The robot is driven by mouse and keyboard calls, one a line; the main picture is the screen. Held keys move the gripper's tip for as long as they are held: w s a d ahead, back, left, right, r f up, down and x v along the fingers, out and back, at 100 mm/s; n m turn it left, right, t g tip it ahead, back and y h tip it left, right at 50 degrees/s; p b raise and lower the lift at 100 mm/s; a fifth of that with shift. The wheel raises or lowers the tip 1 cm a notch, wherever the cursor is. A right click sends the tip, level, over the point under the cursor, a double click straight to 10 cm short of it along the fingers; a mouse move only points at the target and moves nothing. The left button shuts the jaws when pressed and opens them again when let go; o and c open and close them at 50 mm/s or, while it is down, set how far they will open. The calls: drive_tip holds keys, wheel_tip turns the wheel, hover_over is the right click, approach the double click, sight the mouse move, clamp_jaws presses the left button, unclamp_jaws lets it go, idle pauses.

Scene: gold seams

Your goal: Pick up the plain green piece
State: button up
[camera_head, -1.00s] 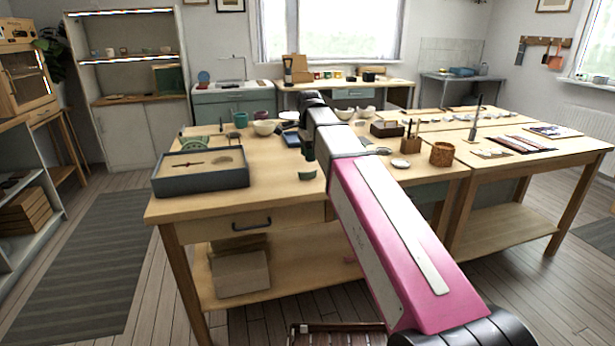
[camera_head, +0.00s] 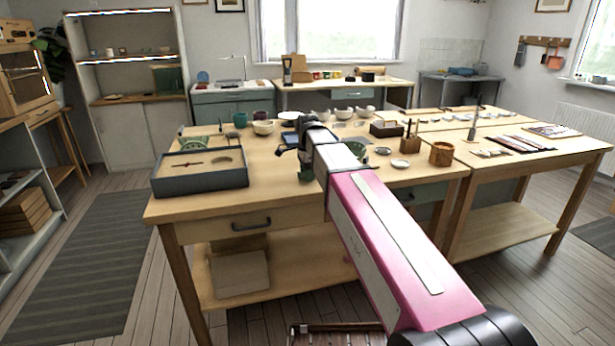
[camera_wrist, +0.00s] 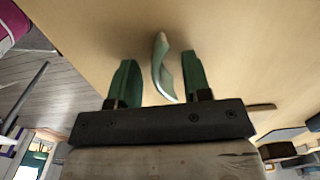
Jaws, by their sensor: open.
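In the wrist view a curved, plain pale-green piece (camera_wrist: 160,66) sits over the bare wooden worktop (camera_wrist: 240,50). My gripper (camera_wrist: 158,60) has two green fingers spread apart, one on each side of the piece. In the head view my gripper (camera_head: 305,170) points down over the front part of the worktop, and the piece cannot be made out there.
A dark grey tray (camera_head: 200,180) with a thin stick in it lies to the left. Several bowls, including a cream bowl (camera_head: 263,127), stand behind. A wooden cup (camera_head: 441,154) and a small brush block (camera_head: 410,145) are to the right. Bare wood lies around my gripper.

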clamp_jaws()
